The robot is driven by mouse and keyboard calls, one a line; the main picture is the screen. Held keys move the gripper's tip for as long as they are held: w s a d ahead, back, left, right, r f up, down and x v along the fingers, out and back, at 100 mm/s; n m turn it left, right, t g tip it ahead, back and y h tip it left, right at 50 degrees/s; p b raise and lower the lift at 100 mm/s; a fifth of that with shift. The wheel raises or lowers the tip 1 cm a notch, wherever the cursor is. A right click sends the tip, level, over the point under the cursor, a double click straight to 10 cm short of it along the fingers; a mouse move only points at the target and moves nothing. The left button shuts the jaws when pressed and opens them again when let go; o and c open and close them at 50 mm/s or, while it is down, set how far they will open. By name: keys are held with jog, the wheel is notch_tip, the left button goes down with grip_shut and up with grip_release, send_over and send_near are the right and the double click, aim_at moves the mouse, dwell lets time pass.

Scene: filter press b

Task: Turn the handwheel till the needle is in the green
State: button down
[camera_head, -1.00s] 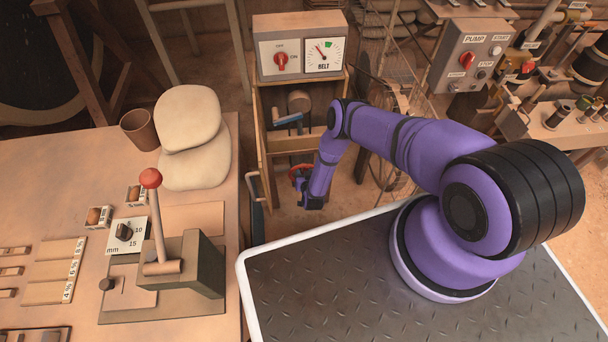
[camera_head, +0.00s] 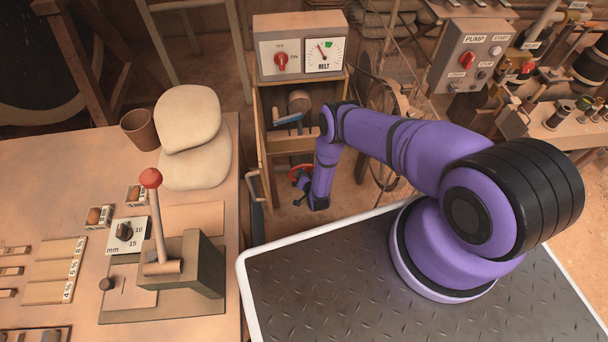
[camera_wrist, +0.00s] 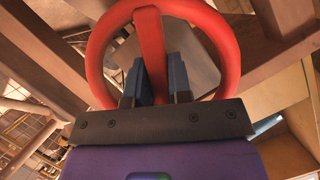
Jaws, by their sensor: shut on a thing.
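The red handwheel (camera_wrist: 229,43) fills the top of the wrist view, with one spoke running down between my fingers. My gripper (camera_wrist: 154,80) is shut on that spoke, one dark finger on each side. In the head view the handwheel (camera_head: 297,173) shows as a small red arc, low on the wooden frame and partly hidden by my wrist. The belt gauge (camera_head: 324,55) is a white dial on top of the frame. Its needle points up and left, just left of the green patch (camera_head: 328,44).
A red knob (camera_head: 281,61) marked OFF and ON sits left of the gauge. A wooden bench (camera_head: 220,320) with a red-topped lever (camera_head: 151,179) stands at the left. A spoked wheel (camera_head: 385,100) and wire guard stand behind my arm.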

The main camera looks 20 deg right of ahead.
jog(key=shift+m, duration=0.3)
jog(key=c, duration=1)
grip_release()
jog(key=shift+c, duration=0.2)
jog(key=v, duration=1)
jog(key=shift+s, duration=0.4)
jog(key=shift+d, duration=0.15)
